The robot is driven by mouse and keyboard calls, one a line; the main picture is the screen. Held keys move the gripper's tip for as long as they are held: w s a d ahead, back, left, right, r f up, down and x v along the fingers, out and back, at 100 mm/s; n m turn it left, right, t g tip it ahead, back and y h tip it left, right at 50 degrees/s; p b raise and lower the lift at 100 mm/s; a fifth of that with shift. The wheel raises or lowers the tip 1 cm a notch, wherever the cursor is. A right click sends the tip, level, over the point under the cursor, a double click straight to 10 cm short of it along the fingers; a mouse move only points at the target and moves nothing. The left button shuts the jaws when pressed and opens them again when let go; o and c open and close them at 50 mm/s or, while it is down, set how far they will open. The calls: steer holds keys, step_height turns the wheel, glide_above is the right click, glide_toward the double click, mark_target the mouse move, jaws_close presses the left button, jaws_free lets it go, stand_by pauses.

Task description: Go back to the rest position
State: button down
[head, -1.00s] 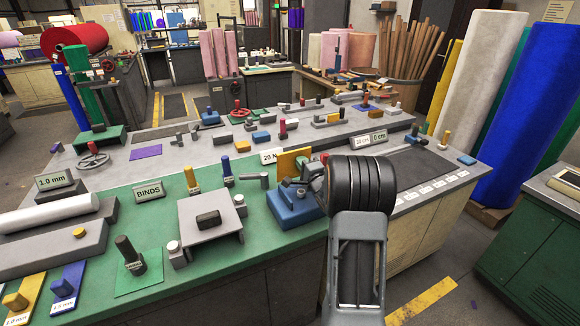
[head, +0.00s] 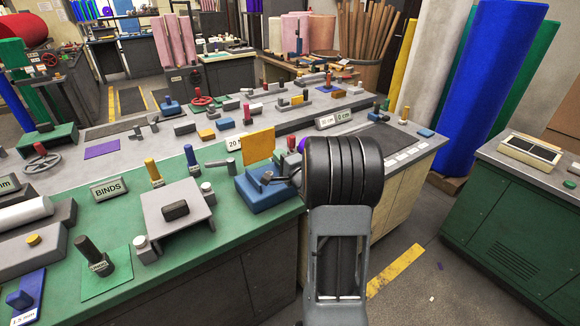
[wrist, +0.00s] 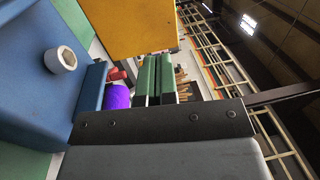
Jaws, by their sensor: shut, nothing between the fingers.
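My gripper shows in the wrist view as two green fingers (wrist: 157,62) side by side beyond a dark bolted bar. They are shut with nothing between them. In the head view my black arm links hide the gripper. My arm is raised near the front edge of the green-topped bench (head: 110,215). Beside it on the bench stands a blue fixture (head: 268,190) with an upright yellow plate (head: 258,145). In the wrist view the yellow plate (wrist: 130,25) is beyond and left of the fingers, and a purple object (wrist: 117,96) is left of them.
A green cabinet (head: 500,235) stands at right. Tall felt rolls, one of them blue (head: 495,90), stand behind. Floor (head: 420,260) is open between bench and cabinet.

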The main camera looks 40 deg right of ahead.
steer(key=s, duration=0.5)
steer(key=shift+s+d, duration=0.15)
steer(key=shift+s, duration=0.15)
